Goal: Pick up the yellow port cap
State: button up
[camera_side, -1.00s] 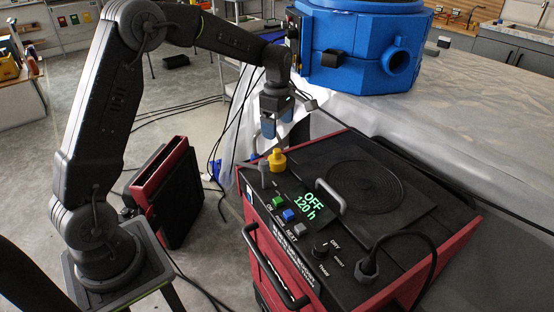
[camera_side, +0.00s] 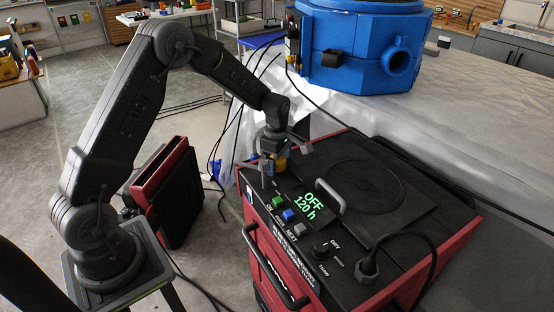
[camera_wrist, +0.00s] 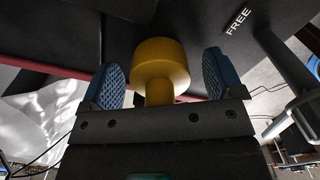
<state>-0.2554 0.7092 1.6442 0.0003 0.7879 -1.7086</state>
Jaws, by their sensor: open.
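The yellow port cap (camera_wrist: 160,62) has a round knob on a narrower stem and sits on the black top panel of the red machine. In the wrist view it stands between the two blue textured finger pads of my gripper (camera_wrist: 160,78), with a gap on each side. My gripper is open around the cap and not pressed on it. In the side view my gripper (camera_side: 272,160) is low over the panel's far left corner and hides most of the cap (camera_side: 281,163).
The machine's top (camera_side: 400,245) carries a grey lever (camera_side: 264,174) close beside my gripper, buttons, a lit display reading OFF 120 h, a grey handle (camera_side: 328,196) and a plugged cable (camera_side: 368,265). A blue vessel (camera_side: 360,50) stands behind on a covered table.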

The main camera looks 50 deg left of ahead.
jog(key=c, duration=0.9)
jog(key=shift+o, duration=0.2)
jog(key=shift+r, duration=0.1)
